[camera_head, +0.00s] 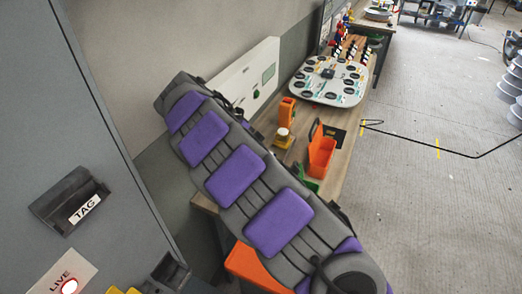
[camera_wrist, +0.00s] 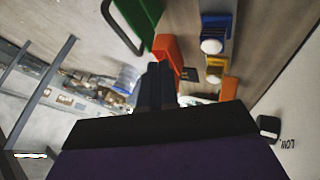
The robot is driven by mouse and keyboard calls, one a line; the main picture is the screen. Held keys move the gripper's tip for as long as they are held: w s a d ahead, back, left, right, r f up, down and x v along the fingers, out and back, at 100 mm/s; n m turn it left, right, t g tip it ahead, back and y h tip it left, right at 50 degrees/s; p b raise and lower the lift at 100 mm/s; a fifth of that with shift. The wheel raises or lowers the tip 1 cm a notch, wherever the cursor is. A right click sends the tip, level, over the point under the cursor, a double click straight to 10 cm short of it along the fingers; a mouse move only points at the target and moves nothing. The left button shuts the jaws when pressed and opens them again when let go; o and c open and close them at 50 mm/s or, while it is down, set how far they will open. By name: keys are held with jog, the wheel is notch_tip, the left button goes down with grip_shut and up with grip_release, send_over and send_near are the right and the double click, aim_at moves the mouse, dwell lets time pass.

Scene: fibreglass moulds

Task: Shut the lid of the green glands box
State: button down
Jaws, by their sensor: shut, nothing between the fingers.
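The green glands box shows in part at the top of the wrist view (camera_wrist: 143,18), cut off by the frame edge, with a black loop beside it. I cannot tell how its lid stands. In the head view only a small green part (camera_head: 309,184) shows past my arm, which hides the rest. My gripper (camera_wrist: 158,68) has its dark fingers together and empty in the wrist view. The green box lies beyond the fingertips, up and slightly left in that picture, with no contact visible. My arm hides the gripper in the head view.
An orange bin (camera_head: 321,153) stands on the wooden bench beside the green part; it also shows near my fingertips (camera_wrist: 168,52). An orange device (camera_head: 286,112) stands behind. A pale board with dark round pieces (camera_head: 328,82) lies farther back. Open floor (camera_head: 435,190) is right of the bench.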

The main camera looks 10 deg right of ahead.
jog(key=s+d+f+b, duration=0.2)
jog(key=d+f, duration=0.4)
jog(key=d, duration=0.2)
jog(key=shift+d+f, duration=0.2)
jog(key=shift+d, duration=0.05)
dwell(0.4)
